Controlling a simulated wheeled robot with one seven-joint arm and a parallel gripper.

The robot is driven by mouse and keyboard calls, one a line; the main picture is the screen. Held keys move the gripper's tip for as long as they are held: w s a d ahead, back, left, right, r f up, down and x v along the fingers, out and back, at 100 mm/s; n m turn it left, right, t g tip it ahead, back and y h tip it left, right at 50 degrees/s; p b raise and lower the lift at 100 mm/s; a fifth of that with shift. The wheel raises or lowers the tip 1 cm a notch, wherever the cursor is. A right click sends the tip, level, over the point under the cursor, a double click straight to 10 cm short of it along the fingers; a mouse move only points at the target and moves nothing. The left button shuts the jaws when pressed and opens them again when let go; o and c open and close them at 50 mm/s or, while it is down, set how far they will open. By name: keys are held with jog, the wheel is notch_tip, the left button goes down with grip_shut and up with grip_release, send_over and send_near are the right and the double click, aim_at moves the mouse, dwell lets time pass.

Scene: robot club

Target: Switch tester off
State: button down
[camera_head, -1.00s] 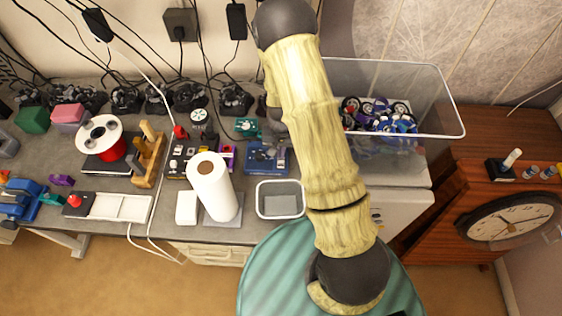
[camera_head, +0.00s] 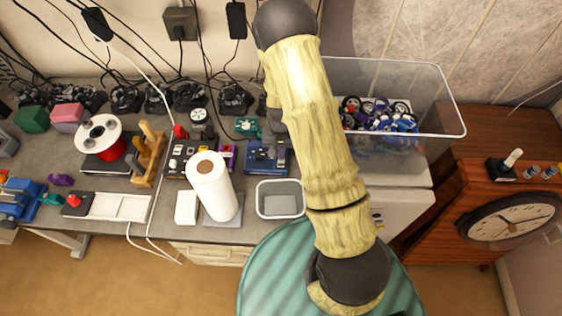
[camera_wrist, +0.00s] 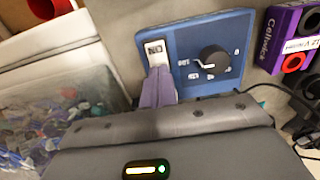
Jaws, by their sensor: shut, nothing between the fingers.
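The tester is a blue box (camera_wrist: 200,55) with a black dial knob (camera_wrist: 211,60) and a white switch (camera_wrist: 155,52) marked ON, its lettering upside down in the wrist view. In the head view, the blue tester (camera_head: 262,158) lies on the bench beside my arm. My gripper (camera_wrist: 159,74) has its purple fingers shut and empty, with the tips at the lower end of the white switch in the wrist view. They overlap the switch there; I cannot tell whether they press it. In the head view my arm hides most of the gripper.
A purple device (camera_wrist: 291,35) stands right of the tester in the wrist view, with dark cables nearby. A clear bin (camera_wrist: 105,80) of small coloured parts is at left. In the head view, a paper roll (camera_head: 210,188), a grey tray (camera_head: 280,213) and a large clear bin (camera_head: 440,95) flank the tester.

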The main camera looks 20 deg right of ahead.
jog(key=shift+f+b, duration=0.4)
jog(key=shift+f, duration=0.15)
dwell(0.4)
jog(key=shift+r, duration=0.1)
jog(key=shift+r+p, duration=0.45)
jog(key=shift+s+r+p, duration=0.1)
jog(key=shift+r+p, duration=0.5)
jog(key=shift+r, duration=0.3)
jog(key=shift+d+r+p, duration=0.1)
jog(key=shift+r+p, duration=0.45)
jog(key=shift+r, duration=0.15)
jog(key=shift+r+p, duration=0.95)
jog(key=shift+r, duration=0.5)
